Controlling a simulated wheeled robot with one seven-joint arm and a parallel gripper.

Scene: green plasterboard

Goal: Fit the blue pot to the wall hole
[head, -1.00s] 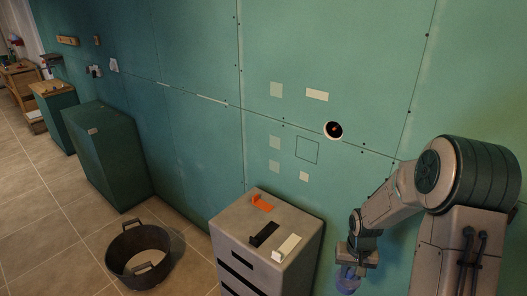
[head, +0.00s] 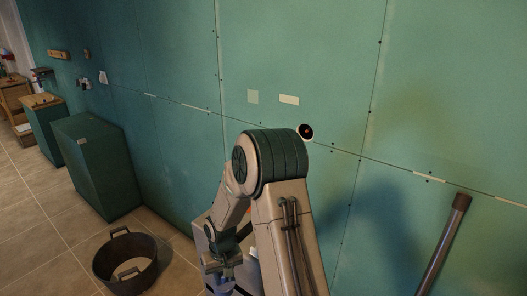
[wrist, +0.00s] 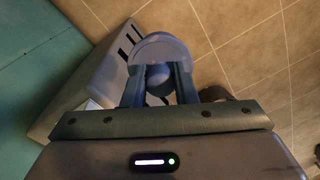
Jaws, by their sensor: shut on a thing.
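The blue pot (wrist: 160,46) is between the two fingers of my gripper (wrist: 158,72) in the wrist view, its round rim facing the camera. My gripper is shut on it. In the head view my gripper hangs low at the bottom edge, and the pot is hard to make out there. My arm hides the wall just below and left of the hole.
A grey cabinet (wrist: 84,92) stands beside and below my gripper, mostly hidden by my arm in the head view. A black tub (head: 125,264) is on the tiled floor at left. A green cabinet (head: 97,165) stands beyond it. A dark pole (head: 440,250) leans at right.

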